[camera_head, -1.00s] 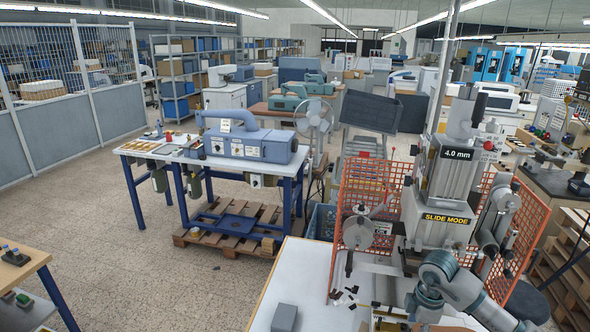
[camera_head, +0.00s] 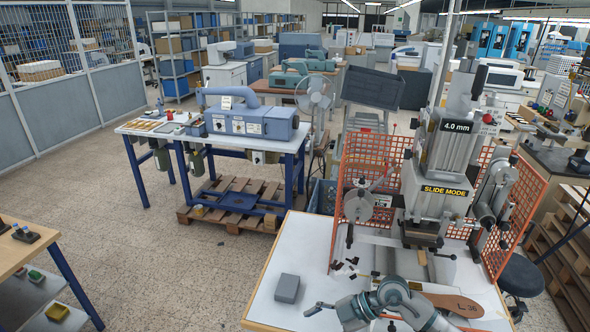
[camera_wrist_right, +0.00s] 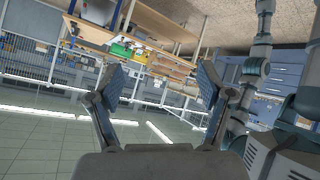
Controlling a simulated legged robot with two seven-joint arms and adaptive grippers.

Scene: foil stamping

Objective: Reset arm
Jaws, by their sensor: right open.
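My right gripper (camera_head: 313,308) shows low in the head view, above the front of the white worktable (camera_head: 262,312), with its fingers pointing left. In the right wrist view my right gripper (camera_wrist_right: 164,84) has its two fingers spread wide with nothing between them. My right arm bends back to the bottom edge of the head view. A brown sole-shaped piece (camera_head: 455,303) with dark marking lies on the table just right of my arm. The stamping machine (camera_head: 443,205) marked "SLIDE MODE" stands behind my arm. My left gripper is not in view.
A grey block (camera_head: 287,288) lies on the table close to the left of my right gripper. Small black pieces (camera_head: 346,268) lie near the machine. Orange mesh guards (camera_head: 362,180) flank the machine. A shelf table (camera_head: 22,252) stands at far left; open floor lies between.

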